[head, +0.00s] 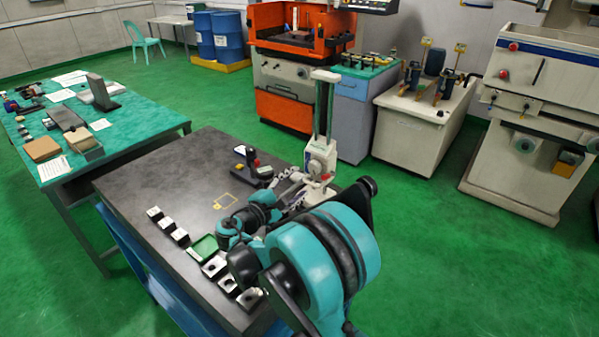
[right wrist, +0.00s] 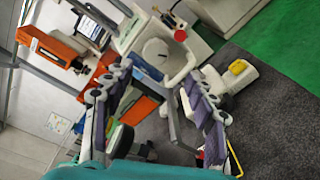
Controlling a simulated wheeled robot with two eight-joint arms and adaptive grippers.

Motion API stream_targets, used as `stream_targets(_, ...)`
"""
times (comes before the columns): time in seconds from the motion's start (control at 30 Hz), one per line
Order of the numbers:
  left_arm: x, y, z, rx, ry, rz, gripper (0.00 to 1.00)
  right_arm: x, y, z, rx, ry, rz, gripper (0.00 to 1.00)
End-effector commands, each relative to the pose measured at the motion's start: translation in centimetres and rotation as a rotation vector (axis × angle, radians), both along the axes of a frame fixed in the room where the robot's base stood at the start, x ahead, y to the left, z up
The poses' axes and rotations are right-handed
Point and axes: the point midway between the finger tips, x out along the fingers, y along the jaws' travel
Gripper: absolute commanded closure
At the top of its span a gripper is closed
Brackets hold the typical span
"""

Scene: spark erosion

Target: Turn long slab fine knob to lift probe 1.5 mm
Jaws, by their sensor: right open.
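A white measuring stand (head: 318,160) with a tall column (head: 323,105) stands at the far right edge of the dark table. In the right wrist view its white body with a round pale knob (right wrist: 155,50) shows beyond and between my fingertips. My right gripper (head: 292,188) is beside the lower front of the stand. It is open, with purple-padded fingers (right wrist: 158,75) spread apart and nothing held between them. I cannot tell whether a finger touches the stand. The probe tip and any slab cannot be made out clearly. My left gripper is not in view.
A green-topped bench (head: 150,110) stands left.

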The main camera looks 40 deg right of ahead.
Motion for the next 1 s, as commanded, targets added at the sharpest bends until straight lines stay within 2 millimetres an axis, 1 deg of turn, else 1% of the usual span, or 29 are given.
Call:
stream_targets(0.13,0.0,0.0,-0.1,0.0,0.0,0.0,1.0,0.5,-0.4,0.2,-0.065,0.019,-0.013,0.44)
stream_targets(0.23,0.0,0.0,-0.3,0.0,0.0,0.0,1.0,0.8,-1.4,0.2,-0.071,0.02,-0.016,0.44)
stream_targets(0.5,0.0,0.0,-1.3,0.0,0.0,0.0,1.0,2.0,-5.6,0.2,-0.067,0.019,-0.015,0.44)
stream_targets(0.6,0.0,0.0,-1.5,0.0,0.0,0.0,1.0,2.3,-6.8,0.2,-0.067,0.019,-0.014,0.44)
stream_targets(0.77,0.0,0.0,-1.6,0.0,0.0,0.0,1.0,2.6,-7.6,0.3,-0.067,0.018,-0.013,0.44)
stream_targets(1.0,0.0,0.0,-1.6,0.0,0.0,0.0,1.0,2.7,-7.7,0.3,-0.067,0.018,-0.012,0.44)
